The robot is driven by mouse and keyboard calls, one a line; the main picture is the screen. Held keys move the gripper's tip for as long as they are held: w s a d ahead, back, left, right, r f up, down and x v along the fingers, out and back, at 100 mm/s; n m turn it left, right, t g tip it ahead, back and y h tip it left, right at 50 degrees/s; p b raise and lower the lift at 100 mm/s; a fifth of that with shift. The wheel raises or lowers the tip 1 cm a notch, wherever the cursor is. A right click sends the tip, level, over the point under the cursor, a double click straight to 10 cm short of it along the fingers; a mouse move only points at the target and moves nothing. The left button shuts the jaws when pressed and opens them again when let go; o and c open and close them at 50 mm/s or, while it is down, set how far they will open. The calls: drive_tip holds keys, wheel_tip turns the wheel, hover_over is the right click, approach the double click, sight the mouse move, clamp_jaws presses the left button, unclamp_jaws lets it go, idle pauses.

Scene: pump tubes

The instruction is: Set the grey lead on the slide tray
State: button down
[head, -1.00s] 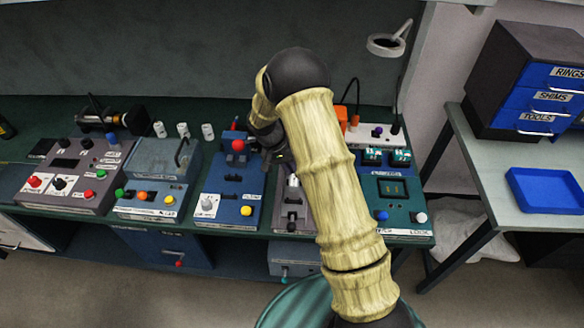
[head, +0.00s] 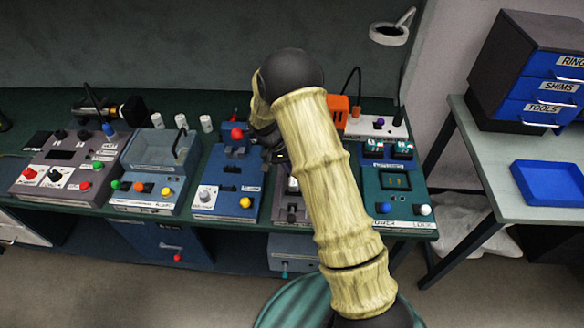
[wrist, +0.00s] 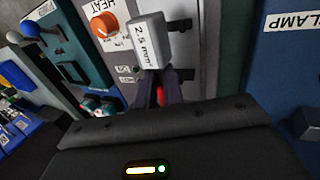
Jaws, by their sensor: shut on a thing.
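My gripper (wrist: 165,88) is shut on a pale grey block marked "2.5 mm", which I take as the grey lead (wrist: 148,42). In the wrist view the block sticks out past the dark fingertips, over a panel marked HEAT. Something red shows between the fingers. In the head view my arm hides most of the gripper and the lead, above the middle of the bench. An open-topped grey-blue tray (head: 140,163) sits on a unit left of my gripper. I cannot tell whether this is the slide tray.
A blue unit with a red knob (head: 237,134) stands between that tray and my arm. A green unit (head: 395,184) stands to the right. A blue bin (head: 549,186) and a drawer cabinet (head: 510,60) are on the side table. In the wrist view a CLAMP panel (wrist: 292,50) is at right.

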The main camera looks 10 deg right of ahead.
drive_tip(key=shift+f+b, duration=1.15)
drive_tip(key=shift+f, duration=0.6)
drive_tip(key=c, duration=1.4)
unclamp_jaws()
drive_tip(key=shift+c, duration=0.2)
drive_tip(key=s+b+v, duration=0.1)
drive_tip(key=v, duration=0.6)
drive_tip(key=shift+w+r, duration=0.25)
drive_tip(key=shift+w, duration=0.3)
